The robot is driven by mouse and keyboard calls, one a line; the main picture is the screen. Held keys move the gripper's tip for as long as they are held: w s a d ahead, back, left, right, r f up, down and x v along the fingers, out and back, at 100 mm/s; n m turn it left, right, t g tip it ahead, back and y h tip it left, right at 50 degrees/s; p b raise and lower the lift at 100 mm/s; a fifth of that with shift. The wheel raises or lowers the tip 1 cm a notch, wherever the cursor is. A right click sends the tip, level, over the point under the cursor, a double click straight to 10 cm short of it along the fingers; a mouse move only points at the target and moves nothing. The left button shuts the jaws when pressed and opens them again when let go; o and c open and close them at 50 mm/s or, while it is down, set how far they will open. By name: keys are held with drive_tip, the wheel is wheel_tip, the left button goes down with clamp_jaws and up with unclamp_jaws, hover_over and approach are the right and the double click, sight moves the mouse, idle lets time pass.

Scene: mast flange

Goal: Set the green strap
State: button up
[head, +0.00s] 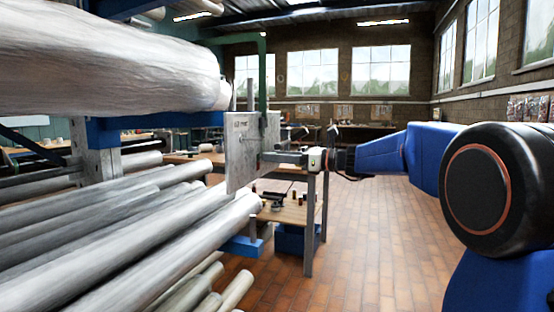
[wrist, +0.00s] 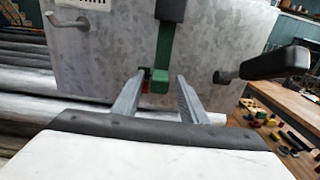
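A grey mottled metal plate (head: 240,160) stands upright left of centre in the head view and fills the back of the wrist view (wrist: 115,55). In the wrist view, the green strap (wrist: 164,48) runs down in front of the plate, with a black part (wrist: 171,10) at its top and a green block at its lower end. My gripper (wrist: 158,83) is open, its fingers on either side of this lower end. A small red spot shows by the left fingertip. I cannot tell whether a finger touches the strap. In the head view my gripper (head: 285,157) is at the plate.
A black handle (wrist: 275,63) on a metal rod sticks out right of my gripper; another rod (wrist: 68,19) is at left. Long grey logs or pipes (head: 130,230) lie at left. A wooden bench (head: 290,212) holds small parts. The brick floor (head: 370,240) at right is clear.

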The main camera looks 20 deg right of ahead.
drive_tip(key=shift+d, duration=0.1)
drive_tip(key=v, duration=1.7)
drive_tip(key=shift+s, duration=0.15)
drive_tip(key=s+a+f+n+g+h, duration=0.6)
drive_tip(key=s+a+f+n, duration=0.65)
drive_tip(key=s+f, duration=0.55)
drive_tip(key=s+d+f+n+h, duration=0.2)
drive_tip(key=s+f+n+h, duration=0.2)
drive_tip(key=s+f+n, duration=0.2)
drive_tip(key=s+d+f+n+h, duration=0.3)
drive_tip(key=s+f+n, duration=0.3)
drive_tip(key=s+f, duration=0.3)
drive_tip(key=shift+f+n+h, duration=0.35)
drive_tip(key=shift+h, duration=0.45)
